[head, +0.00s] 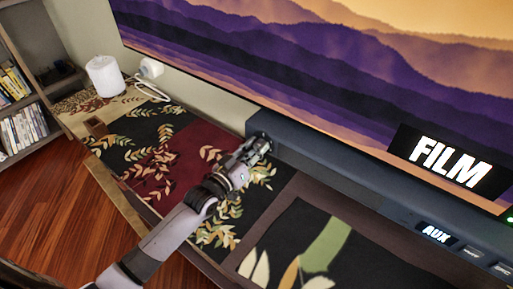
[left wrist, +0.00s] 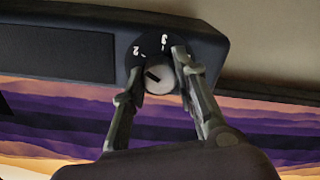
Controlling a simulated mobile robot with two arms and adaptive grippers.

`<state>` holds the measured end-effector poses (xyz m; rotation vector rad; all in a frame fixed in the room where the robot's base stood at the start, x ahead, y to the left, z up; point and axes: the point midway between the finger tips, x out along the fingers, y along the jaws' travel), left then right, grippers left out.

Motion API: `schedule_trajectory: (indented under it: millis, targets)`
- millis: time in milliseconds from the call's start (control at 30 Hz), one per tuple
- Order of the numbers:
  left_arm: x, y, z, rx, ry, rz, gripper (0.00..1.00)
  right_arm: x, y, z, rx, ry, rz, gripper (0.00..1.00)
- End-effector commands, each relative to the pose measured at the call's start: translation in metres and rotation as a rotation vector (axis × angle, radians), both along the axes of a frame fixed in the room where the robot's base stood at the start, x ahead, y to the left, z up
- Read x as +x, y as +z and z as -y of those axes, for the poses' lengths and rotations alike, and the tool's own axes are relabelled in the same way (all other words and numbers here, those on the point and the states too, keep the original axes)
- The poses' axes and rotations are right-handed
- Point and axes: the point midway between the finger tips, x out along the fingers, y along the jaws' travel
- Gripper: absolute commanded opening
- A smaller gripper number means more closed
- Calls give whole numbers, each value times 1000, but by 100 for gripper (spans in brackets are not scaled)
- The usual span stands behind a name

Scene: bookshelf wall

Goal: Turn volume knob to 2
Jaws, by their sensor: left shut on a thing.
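The volume knob (left wrist: 163,84) is a round pale knob on a dark dial face at the end of the soundbar. White marks show on the dial, one reading 2 (left wrist: 137,50) and another above the knob that I cannot read surely. The knob's black pointer aims up and left in the left wrist view, roughly toward the 2 side. My left gripper (left wrist: 158,74) is shut on the knob, a finger on each side. In the head view my left gripper (head: 262,144) is at the soundbar's left end and hides the knob. My right gripper is not in view.
The long dark soundbar (head: 340,175) runs below a large screen (head: 300,70) showing purple hills. A display reads FILM (head: 448,162), and another reads AUX (head: 435,234). A white cylinder (head: 104,76) stands on the patterned cabinet top at the back left. A bookshelf (head: 40,95) is at far left.

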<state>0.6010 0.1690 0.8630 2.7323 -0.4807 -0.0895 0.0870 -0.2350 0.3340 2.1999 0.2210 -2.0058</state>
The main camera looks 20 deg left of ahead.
Motion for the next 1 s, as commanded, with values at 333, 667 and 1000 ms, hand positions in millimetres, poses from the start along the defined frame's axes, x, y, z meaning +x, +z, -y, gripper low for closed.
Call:
schedule_trajectory:
  millis: [333, 667, 1000]
  targets:
    - [0, -1, 0, -1, 0, -4, 39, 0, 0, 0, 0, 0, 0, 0]
    - [0, 0, 0, -2, 0, -2, 47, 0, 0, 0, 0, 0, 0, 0]
    - [-30, -2, -11, 0, -1, -5, 47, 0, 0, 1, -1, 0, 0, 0]
